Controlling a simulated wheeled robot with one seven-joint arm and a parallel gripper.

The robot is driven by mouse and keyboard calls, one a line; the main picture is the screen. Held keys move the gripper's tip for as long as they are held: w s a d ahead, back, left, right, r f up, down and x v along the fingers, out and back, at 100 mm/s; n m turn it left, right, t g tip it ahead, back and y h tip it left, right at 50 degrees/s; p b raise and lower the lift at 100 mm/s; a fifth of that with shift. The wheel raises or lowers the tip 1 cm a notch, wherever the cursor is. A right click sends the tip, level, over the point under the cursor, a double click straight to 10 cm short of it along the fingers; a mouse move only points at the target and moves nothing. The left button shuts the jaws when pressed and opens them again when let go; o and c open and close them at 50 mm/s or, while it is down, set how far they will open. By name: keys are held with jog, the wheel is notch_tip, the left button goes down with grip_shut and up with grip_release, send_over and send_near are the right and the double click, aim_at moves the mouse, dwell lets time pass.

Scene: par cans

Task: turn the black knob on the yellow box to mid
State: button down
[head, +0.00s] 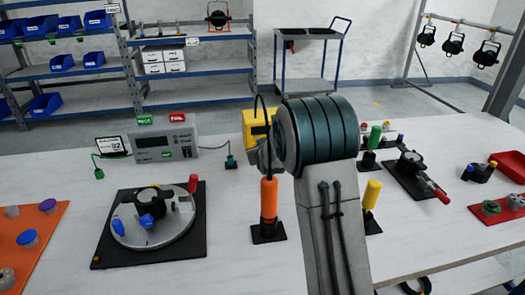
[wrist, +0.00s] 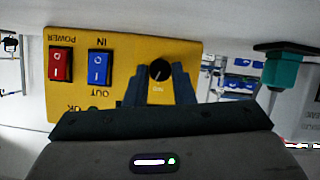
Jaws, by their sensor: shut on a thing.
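The yellow box (head: 254,122) stands on the white table, mostly hidden behind my arm in the head view. In the wrist view the yellow box (wrist: 120,45) appears upside down. Its black knob (wrist: 160,68) has a white pointer mark and a label partly covered below it; the scale positions are not readable. My gripper (wrist: 161,74) is at the knob, with one finger on each side, shut on it. The knob is hidden in the head view. A red rocker switch (wrist: 61,64) marked POWER and a blue rocker switch (wrist: 98,68) sit beside it on the panel.
An orange cylinder (head: 269,200) on a black base stands in front of the box. A grey meter box (head: 164,143) is to the left, and a teal-topped probe (head: 230,161) stands between. Yellow (head: 371,194) and green (head: 375,136) cylinders stand right of my arm.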

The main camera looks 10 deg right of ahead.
aim_at(260, 136)
jog(key=c, duration=1.2)
grip_release()
jog(key=shift+c, duration=0.2)
jog(key=shift+r, duration=0.1)
notch_tip(260, 136, up, 4)
jog(key=s+d+r+p, duration=0.2)
jog(key=s+d+r, duration=0.4)
jog(key=d, duration=0.4)
jog(key=shift+r, duration=0.4)
